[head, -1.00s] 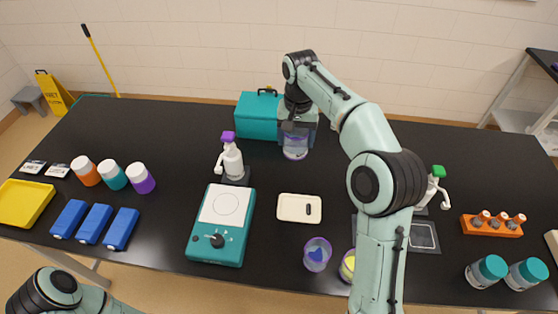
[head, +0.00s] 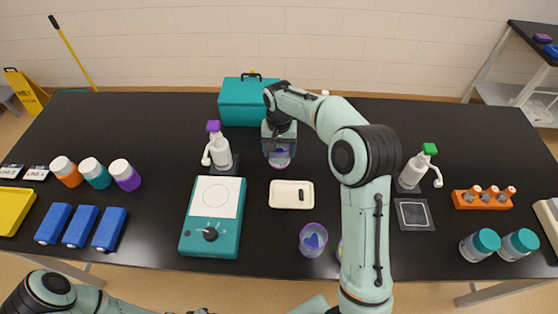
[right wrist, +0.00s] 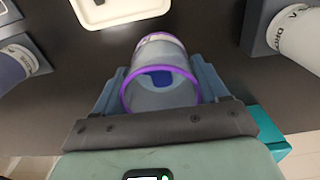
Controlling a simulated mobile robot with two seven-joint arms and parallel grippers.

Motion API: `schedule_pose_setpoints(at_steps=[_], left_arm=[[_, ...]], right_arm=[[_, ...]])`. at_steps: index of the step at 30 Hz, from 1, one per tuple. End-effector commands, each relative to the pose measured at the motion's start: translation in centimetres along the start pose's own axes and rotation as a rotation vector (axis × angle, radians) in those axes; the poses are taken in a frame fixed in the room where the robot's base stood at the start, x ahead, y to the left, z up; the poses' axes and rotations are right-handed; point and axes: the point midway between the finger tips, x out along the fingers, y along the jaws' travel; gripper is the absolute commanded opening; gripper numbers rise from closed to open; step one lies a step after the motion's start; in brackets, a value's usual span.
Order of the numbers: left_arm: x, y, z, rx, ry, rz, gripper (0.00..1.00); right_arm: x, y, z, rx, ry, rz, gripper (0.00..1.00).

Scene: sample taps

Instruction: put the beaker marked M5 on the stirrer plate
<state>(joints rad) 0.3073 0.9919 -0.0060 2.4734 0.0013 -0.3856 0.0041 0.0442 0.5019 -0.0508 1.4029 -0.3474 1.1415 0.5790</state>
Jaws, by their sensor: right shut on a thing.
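My right gripper (head: 279,143) is shut on a clear beaker with a purple rim (right wrist: 160,92), with something blue inside. In the head view the held beaker (head: 280,159) is over the back middle of the table, right of the pump bottle; I cannot tell its height. No mark on it is readable. The stirrer plate (head: 216,197) is a teal unit with a white square top and a black knob, to the left and nearer; its top is bare. A similar purple-rimmed beaker (head: 313,240) stands near the front edge. My left gripper is out of view.
A white pump bottle with a purple top (head: 217,150) stands between the stirrer and the back. A white tray (head: 281,203) lies right of the stirrer. A teal box (head: 247,103) is behind. Another beaker is mostly hidden by my right arm.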

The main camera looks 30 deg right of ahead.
Motion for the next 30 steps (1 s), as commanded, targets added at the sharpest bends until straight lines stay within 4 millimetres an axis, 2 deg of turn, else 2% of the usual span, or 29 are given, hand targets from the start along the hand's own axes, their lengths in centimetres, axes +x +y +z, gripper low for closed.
schedule_pose_setpoints(at_steps=[4,9,12,26,27,29,30], left_arm=[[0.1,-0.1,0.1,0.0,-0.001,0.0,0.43],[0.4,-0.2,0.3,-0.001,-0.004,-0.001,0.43],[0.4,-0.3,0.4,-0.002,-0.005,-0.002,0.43],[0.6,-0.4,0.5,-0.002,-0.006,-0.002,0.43],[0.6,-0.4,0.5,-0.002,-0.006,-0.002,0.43],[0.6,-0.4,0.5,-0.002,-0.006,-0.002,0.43],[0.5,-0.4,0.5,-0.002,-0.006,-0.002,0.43]], right_arm=[[1.2,0.0,0.0,0.0,0.0,-0.001,0.39],[4.2,0.0,0.0,0.0,-0.002,0.0,0.39],[5.4,-0.1,-0.1,0.0,0.0,-0.001,0.39],[6.1,-0.1,-0.1,0.0,0.002,-0.002,0.39],[6.2,-0.1,-0.1,0.0,0.002,-0.002,0.76],[6.1,-0.1,-0.1,0.0,0.002,-0.002,0.95],[6.1,-0.1,-0.1,0.0,0.002,-0.002,0.98]])
